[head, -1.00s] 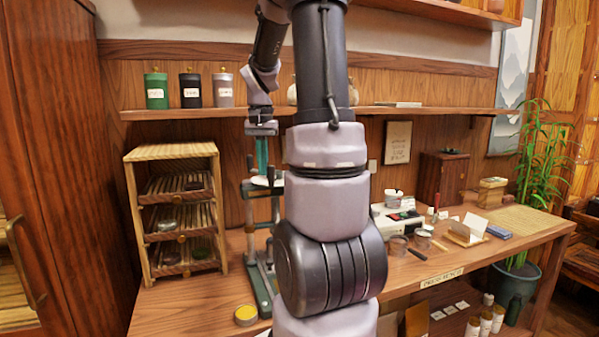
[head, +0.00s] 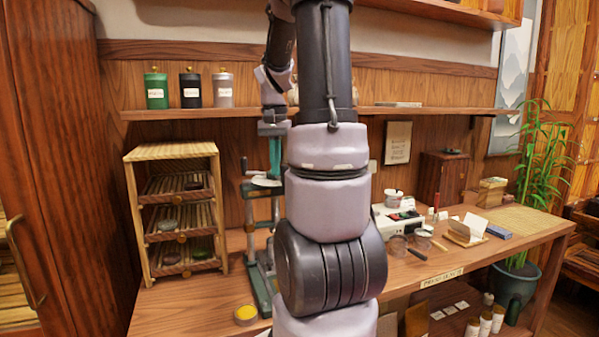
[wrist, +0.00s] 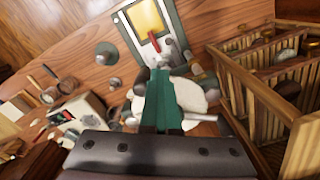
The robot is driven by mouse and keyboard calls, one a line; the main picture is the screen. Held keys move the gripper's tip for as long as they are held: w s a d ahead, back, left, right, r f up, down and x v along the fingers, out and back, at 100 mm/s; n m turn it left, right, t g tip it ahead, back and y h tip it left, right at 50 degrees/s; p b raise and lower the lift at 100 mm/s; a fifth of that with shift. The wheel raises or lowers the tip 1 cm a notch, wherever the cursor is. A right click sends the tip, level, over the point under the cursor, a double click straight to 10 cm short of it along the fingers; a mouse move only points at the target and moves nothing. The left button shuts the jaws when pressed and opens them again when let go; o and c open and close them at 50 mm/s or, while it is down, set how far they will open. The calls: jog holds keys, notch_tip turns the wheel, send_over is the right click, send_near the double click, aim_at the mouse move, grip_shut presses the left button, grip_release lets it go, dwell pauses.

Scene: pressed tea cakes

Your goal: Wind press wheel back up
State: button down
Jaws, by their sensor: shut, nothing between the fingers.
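The tea press (head: 262,278) stands on the bench, partly hidden behind my arm in the head view. Its pale wheel (head: 262,183) with a dark upright handle (head: 243,166) is at the top of the green frame. In the wrist view the pale wheel (wrist: 192,103) shows behind my fingers, with the press base (wrist: 125,30) below. My gripper (head: 274,176) has teal fingers pointing down at the wheel. It also shows in the wrist view (wrist: 158,78). The fingers are shut and empty, close by the wheel's dark knobs; I cannot tell whether they touch.
A slatted wooden rack (head: 172,152) with tea cakes stands left of the press. A white scale (head: 393,222) and small tools lie to the right. A shelf (head: 200,113) with canisters runs behind.

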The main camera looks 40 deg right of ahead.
jog(key=shift+s+d, duration=0.3)
jog(key=shift+d, duration=0.55)
jog(key=shift+s+d, duration=0.3)
jog(key=shift+d, duration=0.6)
jog(key=shift+d, duration=1.65)
jog(key=shift+d, duration=0.1)
jog(key=shift+w+d, duration=0.35)
jog(key=shift+d, duration=0.4)
jog(key=shift+w+d, duration=0.3)
jog(key=shift+d, duration=0.45)
jog(key=shift+w+d, duration=0.15)
jog(key=shift+d, duration=0.05)
